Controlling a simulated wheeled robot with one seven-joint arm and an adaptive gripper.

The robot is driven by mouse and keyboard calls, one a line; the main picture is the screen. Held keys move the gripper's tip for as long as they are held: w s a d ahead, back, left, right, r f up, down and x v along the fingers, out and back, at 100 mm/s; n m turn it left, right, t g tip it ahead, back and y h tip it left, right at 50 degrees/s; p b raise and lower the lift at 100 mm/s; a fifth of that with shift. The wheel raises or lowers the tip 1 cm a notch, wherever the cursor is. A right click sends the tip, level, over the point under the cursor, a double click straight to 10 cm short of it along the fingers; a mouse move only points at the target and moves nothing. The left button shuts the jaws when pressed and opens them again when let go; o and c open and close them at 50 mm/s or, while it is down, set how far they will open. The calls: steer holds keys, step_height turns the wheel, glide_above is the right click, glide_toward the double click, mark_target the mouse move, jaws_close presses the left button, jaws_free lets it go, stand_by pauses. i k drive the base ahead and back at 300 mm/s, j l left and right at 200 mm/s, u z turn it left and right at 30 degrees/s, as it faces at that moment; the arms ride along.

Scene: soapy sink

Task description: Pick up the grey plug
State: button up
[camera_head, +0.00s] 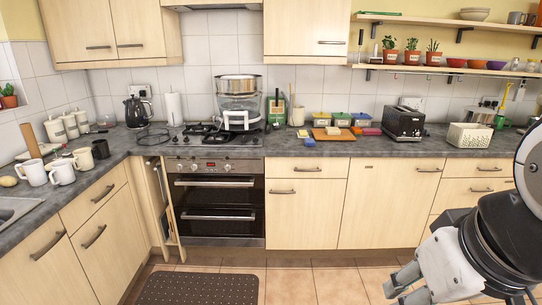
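I cannot make out a grey plug anywhere in the head view. The sink (14,208) shows only in part at the left edge, and its inside is mostly out of frame. My gripper (395,295) is at the lower right, low over the tiled floor and in front of the cabinets. Its two light grey fingers point down and left with a gap between them. It looks open and empty, far from the sink.
A stove (215,140) with a steamer pot, a black toaster (404,123) and a white basket (470,135) line the back counter. A dark mat (199,288) lies on the otherwise clear floor.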

mark_target(426, 131)
steer(key=i+z, duration=0.2)
steer(key=i, duration=0.35)
steer(key=i+j+z, duration=0.25)
steer(key=i, duration=0.3)
steer(key=i+j+z, duration=0.2)
steer(key=i, duration=0.4)
steer(key=i+l+z, duration=0.2)
steer(key=z, duration=0.25)
steer(key=i+z, duration=0.8)
steer(key=z, duration=0.15)
steer(key=i+z, duration=0.1)
steer(key=i, duration=0.55)
steer(key=i+l+u, duration=0.1)
steer(key=i+u, duration=0.2)
steer(key=u, duration=0.15)
steer(key=i+l+u, duration=0.25)
steer(key=u, duration=0.2)
steer(key=i+l+u, duration=0.3)
steer(key=u, duration=0.15)
steer(key=i+l+u, duration=0.45)
steer(key=l+u, duration=0.25)
steer(key=i+l+u, duration=0.15)
steer(key=u, duration=0.2)
steer(key=l, duration=0.1)
